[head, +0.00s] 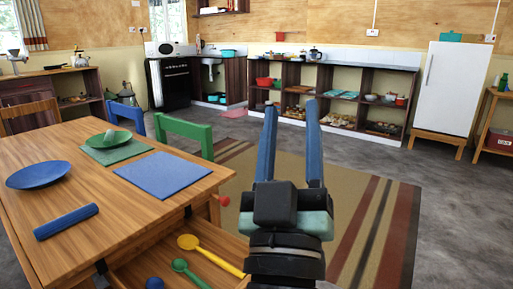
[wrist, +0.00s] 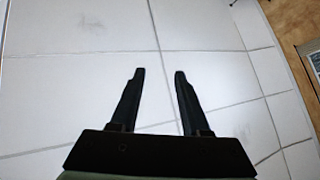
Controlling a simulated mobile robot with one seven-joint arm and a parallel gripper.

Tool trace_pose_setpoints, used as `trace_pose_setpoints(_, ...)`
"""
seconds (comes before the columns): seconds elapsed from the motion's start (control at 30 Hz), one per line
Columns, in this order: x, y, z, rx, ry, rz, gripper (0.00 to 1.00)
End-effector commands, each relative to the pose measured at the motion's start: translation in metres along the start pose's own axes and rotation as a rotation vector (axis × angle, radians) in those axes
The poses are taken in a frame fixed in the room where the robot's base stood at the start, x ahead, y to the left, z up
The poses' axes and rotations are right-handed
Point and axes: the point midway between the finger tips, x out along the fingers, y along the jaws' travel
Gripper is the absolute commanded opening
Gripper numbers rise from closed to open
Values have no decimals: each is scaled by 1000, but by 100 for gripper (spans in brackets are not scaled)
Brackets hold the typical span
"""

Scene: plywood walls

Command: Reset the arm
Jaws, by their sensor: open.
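My gripper (head: 292,112) is raised in the middle of the head view, to the right of the wooden table. Its two long blue fingers point upward and stand apart with nothing between them. In the wrist view my gripper (wrist: 159,72) shows as two dark, separated fingers, empty, with a white panelled ceiling (wrist: 80,60) behind them. My arm rises from the bottom edge of the head view, in front of the striped rug.
The wooden table (head: 120,219) at left holds blue and green plates, mats and a blue cylinder. Its open drawer (head: 222,278) with spoons lies close to my arm. A striped rug (head: 350,170) and grey floor (head: 455,215) are clear at right. Shelves (head: 385,90) and a white fridge (head: 446,88) stand behind.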

Motion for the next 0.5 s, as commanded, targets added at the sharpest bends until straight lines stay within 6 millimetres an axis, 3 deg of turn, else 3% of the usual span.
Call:
trace_pose_setpoints(0.03,7,8,-36,82,45,4,46)
trace_pose_setpoints(0.1,10,15,-77,195,87,-7,46)
trace_pose_setpoints(0.27,0,28,-162,420,183,-67,46)
trace_pose_setpoints(0.5,43,44,-208,423,166,-71,46)
